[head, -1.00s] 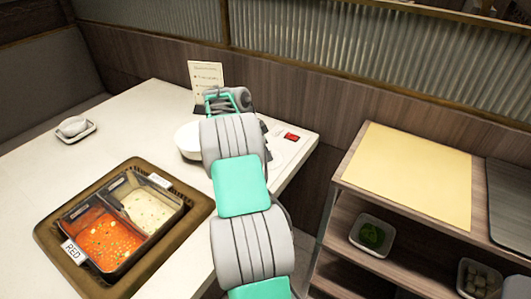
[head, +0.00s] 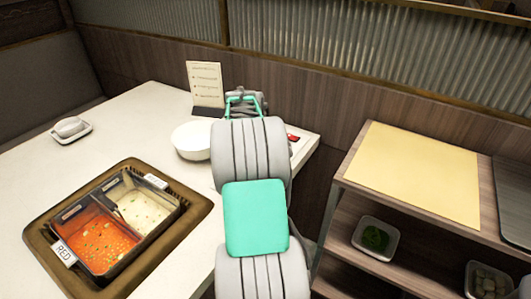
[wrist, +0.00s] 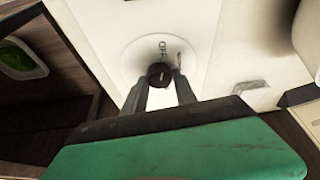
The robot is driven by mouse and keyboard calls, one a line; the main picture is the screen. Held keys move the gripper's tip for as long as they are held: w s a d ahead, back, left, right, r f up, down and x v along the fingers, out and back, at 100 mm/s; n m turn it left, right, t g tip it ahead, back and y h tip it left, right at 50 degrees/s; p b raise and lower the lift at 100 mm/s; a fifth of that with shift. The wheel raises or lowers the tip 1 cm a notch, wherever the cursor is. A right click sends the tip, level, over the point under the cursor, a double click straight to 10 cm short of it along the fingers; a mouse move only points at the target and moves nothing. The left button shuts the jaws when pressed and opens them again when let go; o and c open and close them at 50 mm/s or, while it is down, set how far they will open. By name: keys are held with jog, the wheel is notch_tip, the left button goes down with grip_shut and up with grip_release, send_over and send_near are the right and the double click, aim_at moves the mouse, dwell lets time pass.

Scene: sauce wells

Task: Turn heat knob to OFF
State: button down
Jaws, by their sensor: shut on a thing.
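The heat knob (wrist: 159,74) is a small dark round knob in the wrist view, with a light mark on its face. It stands on a pale round dial (wrist: 133,48) on the white tabletop. Dark lettering lies beside the knob on the dial; I cannot read it surely. My gripper (wrist: 160,88) is shut on the knob, one finger on each side. In the head view my arm hides the knob, the dial and the fingertips.
A divided pot of red and white broth sits in a brown frame (head: 48,232) in the table. A white bowl (head: 188,142) and a standing card (head: 206,80) are left of my arm. A shelf unit with a yellow mat (head: 412,185) and a green-filled dish (head: 375,240) stands right.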

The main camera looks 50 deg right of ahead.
jog(key=shift+n, duration=0.3)
jog(key=c, duration=1)
grip_release()
jog(key=v, duration=0.7)
jog(key=shift+s+a+r+p, duration=0.1)
jog(key=shift+r+p, duration=0.2)
jog(key=shift+r, duration=0.1)
